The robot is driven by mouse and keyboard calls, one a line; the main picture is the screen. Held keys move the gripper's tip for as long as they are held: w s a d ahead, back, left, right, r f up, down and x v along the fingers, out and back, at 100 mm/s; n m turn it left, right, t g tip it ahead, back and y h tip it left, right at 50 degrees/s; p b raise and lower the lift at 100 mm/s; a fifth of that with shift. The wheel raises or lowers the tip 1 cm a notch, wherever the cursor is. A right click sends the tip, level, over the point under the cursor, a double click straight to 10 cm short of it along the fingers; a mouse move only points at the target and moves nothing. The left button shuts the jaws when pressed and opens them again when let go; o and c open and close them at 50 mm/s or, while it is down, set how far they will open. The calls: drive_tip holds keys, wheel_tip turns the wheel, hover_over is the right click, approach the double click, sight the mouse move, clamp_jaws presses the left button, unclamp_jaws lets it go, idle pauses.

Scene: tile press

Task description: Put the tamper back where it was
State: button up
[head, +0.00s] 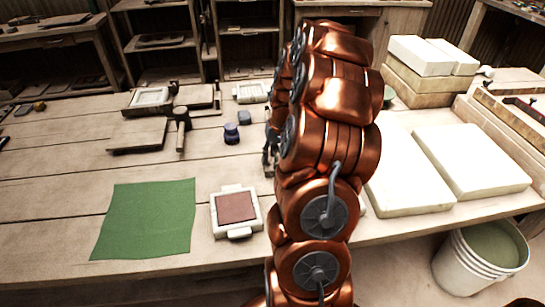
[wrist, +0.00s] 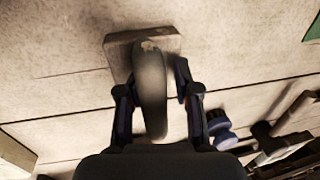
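The tamper (wrist: 151,88), a rounded dark grey handle on a flat brownish block, stands between the fingers of my gripper (wrist: 152,80) in the wrist view. The left finger is very close to the handle, and a narrow gap shows beside the right finger, so the gripper looks open around it. The block's underside is hidden, and I cannot tell whether it rests fully on the table. In the head view my copper arm hides the tamper and most of my gripper. A white mould with a red-brown clay tile (head: 236,207) lies left of my arm.
A green cloth (head: 146,218) lies at the front left. A mallet (head: 181,128), a board (head: 139,135) and small dark blue pieces (head: 231,133) lie behind. White slabs (head: 470,160) fill the right. A white bucket (head: 480,258) stands by the table's front right. The left tabletop is mostly clear.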

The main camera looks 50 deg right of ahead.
drive_tip(key=r, duration=0.3)
drive_tip(key=d+r, duration=0.1)
drive_tip(key=r, duration=0.3)
drive_tip(key=s+r+b, duration=0.1)
drive_tip(key=r, duration=0.2)
drive_tip(key=shift+s+d+r, duration=0.1)
drive_tip(key=shift+d+r, duration=0.15)
drive_tip(key=shift+d, duration=0.05)
drive_tip(key=shift+s+r, duration=0.1)
drive_tip(key=shift+r, duration=0.5)
drive_tip(key=s+a+r+n+g, duration=0.1)
drive_tip(key=s+a+n, duration=0.1)
drive_tip(key=a, duration=0.9)
drive_tip(key=s+a+n+g, duration=0.1)
drive_tip(key=s+a+n, duration=0.15)
drive_tip(key=a, duration=0.85)
drive_tip(key=s+a+f+n, duration=0.1)
drive_tip(key=s+a+f, duration=0.1)
drive_tip(key=s+a, duration=0.3)
drive_tip(key=s+a+f+n+g+h, duration=0.1)
drive_tip(key=s+a, duration=0.5)
drive_tip(key=s, duration=0.7)
drive_tip(key=shift+s+f+n+g+h, duration=0.15)
drive_tip(key=shift+f+n+g+h, duration=0.15)
drive_tip(key=shift+f+n, duration=0.2)
drive_tip(key=shift+a, duration=0.1)
drive_tip(key=s+p+v, duration=0.2)
drive_tip(key=p+v, duration=1)
drive_tip(key=shift+r, duration=0.7)
